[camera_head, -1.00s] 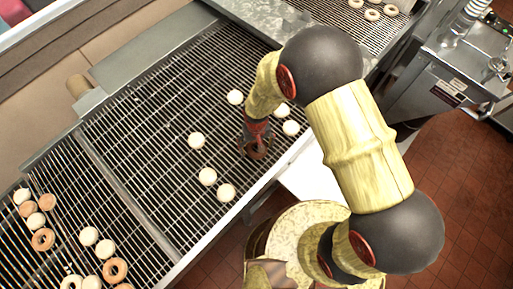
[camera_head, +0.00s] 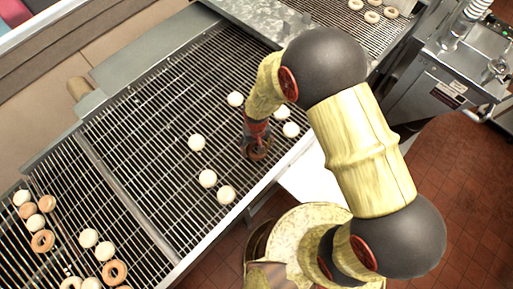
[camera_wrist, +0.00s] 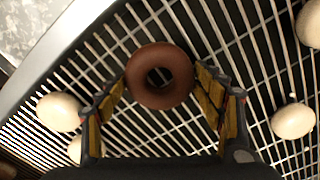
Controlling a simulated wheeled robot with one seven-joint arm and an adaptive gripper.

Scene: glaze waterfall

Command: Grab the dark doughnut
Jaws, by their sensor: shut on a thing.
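The dark doughnut (camera_wrist: 144,91) is a brown ring between the two fingers of my gripper (camera_wrist: 160,88) in the wrist view. The fingers press on its left and right sides, and its hole faces the camera. In the head view the dark doughnut (camera_head: 258,153) shows at the tip of my gripper (camera_head: 256,146), near the right side of the wire rack. I cannot tell whether it touches the rack or is just above it.
The wire rack (camera_head: 140,150) slopes across the view. Several pale round pieces (camera_head: 196,143) lie around my gripper. Pale and brown doughnuts (camera_head: 114,271) lie at the lower left. The rack's metal edge rail (camera_head: 262,184) runs along the right.

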